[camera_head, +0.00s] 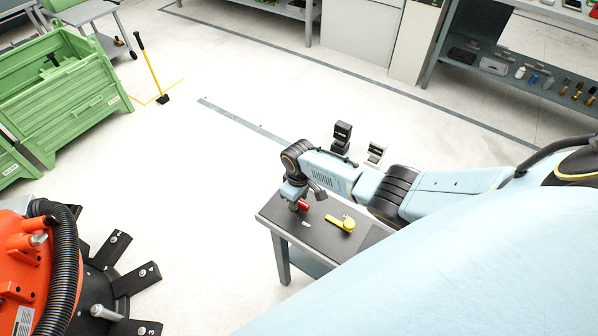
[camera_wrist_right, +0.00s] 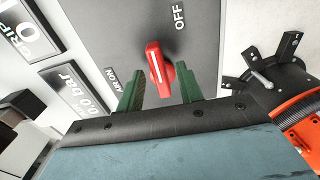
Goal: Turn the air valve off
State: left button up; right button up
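The air valve is a red lever knob (camera_wrist_right: 158,64) with a white line, on a dark grey panel (camera_wrist_right: 205,50). An "OFF" label (camera_wrist_right: 179,17) is up and right of it, an "AIR ON" label (camera_wrist_right: 114,80) to its left. My right gripper (camera_wrist_right: 161,92) is open, with one green finger on each side of the knob's lower end; I cannot tell whether either touches it. In the head view the red knob (camera_head: 303,205) shows beside my right gripper (camera_head: 298,201), over the grey-topped stand (camera_head: 312,238). My left gripper is out of view.
A yellow-handled part (camera_head: 341,222) lies right of the knob on the panel. Two displays (camera_wrist_right: 32,28), one reading "0.0 bar", are left in the wrist view. An orange machine with black arms (camera_head: 30,265) stands lower left. Green crates (camera_head: 60,95) are upper left. Open floor lies between.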

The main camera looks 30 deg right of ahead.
notch_tip(320, 180, up, 13)
jog(key=p, duration=0.3)
jog(key=shift+r, duration=0.15)
dwell(0.4)
